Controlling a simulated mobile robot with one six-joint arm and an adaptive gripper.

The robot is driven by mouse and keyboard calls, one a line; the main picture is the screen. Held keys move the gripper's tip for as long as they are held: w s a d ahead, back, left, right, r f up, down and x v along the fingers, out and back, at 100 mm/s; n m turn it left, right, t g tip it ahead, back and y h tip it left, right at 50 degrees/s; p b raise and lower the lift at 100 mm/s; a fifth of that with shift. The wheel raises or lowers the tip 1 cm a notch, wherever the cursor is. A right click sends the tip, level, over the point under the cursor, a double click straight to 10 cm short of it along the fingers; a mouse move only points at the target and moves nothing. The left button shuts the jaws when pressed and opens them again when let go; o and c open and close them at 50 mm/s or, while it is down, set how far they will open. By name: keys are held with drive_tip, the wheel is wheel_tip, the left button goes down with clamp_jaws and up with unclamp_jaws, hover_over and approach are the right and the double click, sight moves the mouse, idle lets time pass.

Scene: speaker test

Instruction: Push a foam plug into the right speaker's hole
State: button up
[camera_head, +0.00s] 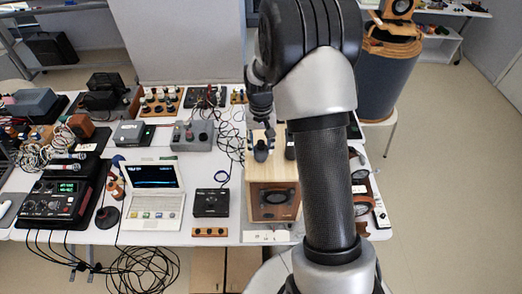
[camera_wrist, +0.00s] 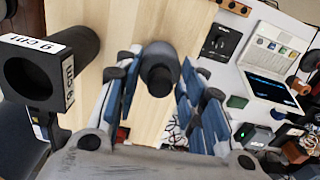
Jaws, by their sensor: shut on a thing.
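My gripper (camera_wrist: 158,62) is shut on a dark grey cylindrical plug (camera_wrist: 160,82), its blue-padded fingers on either side of it. In the head view my gripper (camera_head: 261,128) is over the wooden speaker (camera_head: 262,170), with the plug (camera_head: 260,152) below it. Whether the plug touches the top is unclear. The speaker's pale wooden top (camera_wrist: 135,24) fills much of the wrist view; its front has a dark round driver (camera_head: 275,197). No hole for the plug shows clearly. A black hollow cylinder (camera_wrist: 68,62) with white "cm" labels stands beside the gripper; my arm partly hides it in the head view.
A white laptop (camera_head: 153,190), a black box (camera_head: 211,203) and a grey box with knobs (camera_head: 192,135) are left of the speaker. Cables hang off the table's front. My arm hides part of the table's right side.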

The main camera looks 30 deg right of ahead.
drive_tip(key=shift+r+p, duration=1.65)
drive_tip(key=shift+r, duration=0.9)
drive_tip(key=shift+f, duration=0.1)
